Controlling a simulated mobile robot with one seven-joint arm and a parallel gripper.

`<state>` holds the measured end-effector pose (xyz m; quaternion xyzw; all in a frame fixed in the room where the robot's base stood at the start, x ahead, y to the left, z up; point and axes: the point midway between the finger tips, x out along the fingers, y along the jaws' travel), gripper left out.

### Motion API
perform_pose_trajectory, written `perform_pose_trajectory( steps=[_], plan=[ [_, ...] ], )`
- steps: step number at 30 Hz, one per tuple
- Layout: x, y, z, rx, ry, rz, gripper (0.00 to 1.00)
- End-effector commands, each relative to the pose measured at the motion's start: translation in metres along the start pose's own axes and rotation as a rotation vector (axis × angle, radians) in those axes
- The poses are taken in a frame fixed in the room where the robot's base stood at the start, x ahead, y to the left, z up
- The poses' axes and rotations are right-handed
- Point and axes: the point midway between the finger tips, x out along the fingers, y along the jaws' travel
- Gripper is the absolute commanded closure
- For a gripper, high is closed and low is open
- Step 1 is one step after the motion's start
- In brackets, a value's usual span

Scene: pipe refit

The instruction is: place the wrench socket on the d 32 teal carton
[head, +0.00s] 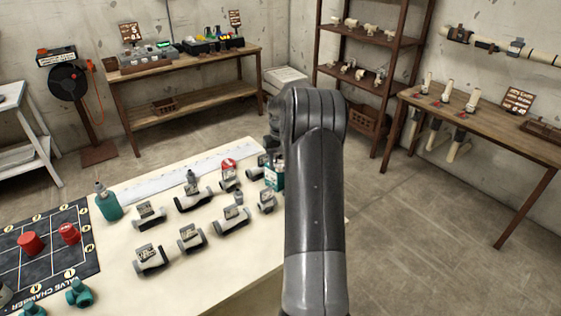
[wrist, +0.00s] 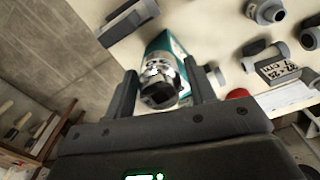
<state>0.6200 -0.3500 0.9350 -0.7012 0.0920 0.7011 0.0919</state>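The wrench socket (wrist: 158,76) is shiny chrome with a dark end facing the wrist camera. My gripper (wrist: 162,82) has a finger on each side of it and appears shut on it. Beyond the socket in the wrist view is a teal and white carton (wrist: 164,42). The socket overlaps the carton's near end, and I cannot tell whether they touch. In the head view the teal carton (head: 274,178) stands at the table's right side, partly hidden by my arm. The socket and fingertips are not clear there.
Several grey pipe fittings with labels (head: 190,238) stand on the pale table (head: 120,185). A red-topped piece (head: 228,165) is left of the carton. A teal bottle (head: 107,203) and a dark grid mat (head: 45,240) are at the left. Floor is clear at right.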

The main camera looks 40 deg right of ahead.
Motion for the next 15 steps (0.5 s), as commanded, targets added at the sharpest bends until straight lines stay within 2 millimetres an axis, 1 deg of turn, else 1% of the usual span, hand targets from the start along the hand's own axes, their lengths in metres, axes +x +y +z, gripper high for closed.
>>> perform_pose_trajectory(
  steps=[1,3,10,13,15],
  plan=[
    [0.0,0.0,0.0,0.0,0.0,0.0,0.45],
    [0.0,0.0,0.0,0.0,0.0,0.0,0.42],
    [-0.001,0.0,0.0,0.0,0.0,0.0,0.42],
    [-0.008,0.0,0.0,0.0,0.002,0.0,0.42],
    [-0.018,0.0,-0.001,0.0,0.003,0.001,0.42]
  ],
)
